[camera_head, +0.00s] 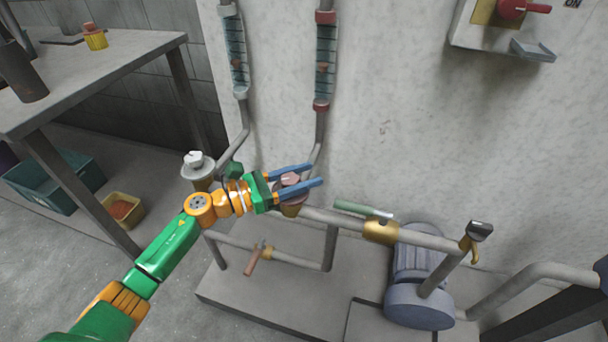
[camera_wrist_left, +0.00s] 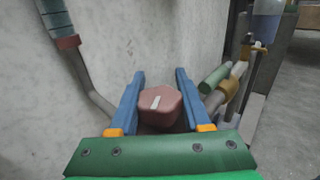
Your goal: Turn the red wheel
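The red wheel (camera_head: 290,179) is a small, dull pinkish-red lobed knob on top of a pipe fitting, at the middle of the head view. In the left wrist view the red wheel (camera_wrist_left: 160,104) has a pale mark on its face. My left gripper (camera_head: 314,173) has its two blue fingers apart, one on each side of the wheel. In the left wrist view the wheel lies between the fingers of my left gripper (camera_wrist_left: 160,73); the gaps are very small and contact cannot be told. My right gripper is not in view.
A horizontal pipe with a green-handled valve (camera_head: 363,210) runs right from the wheel. A white-topped valve (camera_head: 196,165) stands left of it. A grey motor (camera_head: 420,290) is below right. The wall (camera_head: 400,120) is close behind. A table (camera_head: 120,65) stands at left.

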